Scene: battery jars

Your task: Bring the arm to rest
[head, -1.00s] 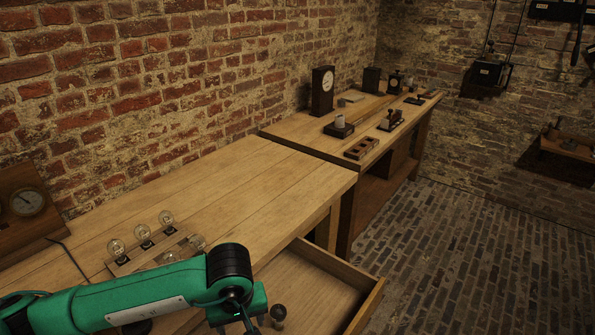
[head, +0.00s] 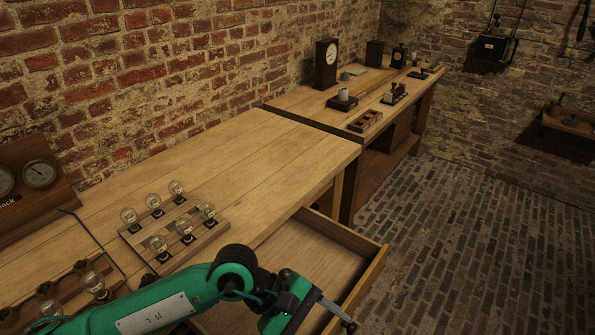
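My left arm comes in from the lower left, and its gripper (head: 335,315) hangs over the open drawer's front part in the head view. The fingers are seen edge-on and partly cut by the bottom edge, so I cannot tell whether they are open or shut. I see nothing clearly held in them. My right gripper is not in view.
A wooden board (head: 133,241) with several glass bulbs stands on the near bench (head: 240,165). Another bulb holder is at lower left, by a gauge panel (head: 62,193). The open drawer (head: 368,283) juts out. A second bench (head: 300,103) carries instruments.

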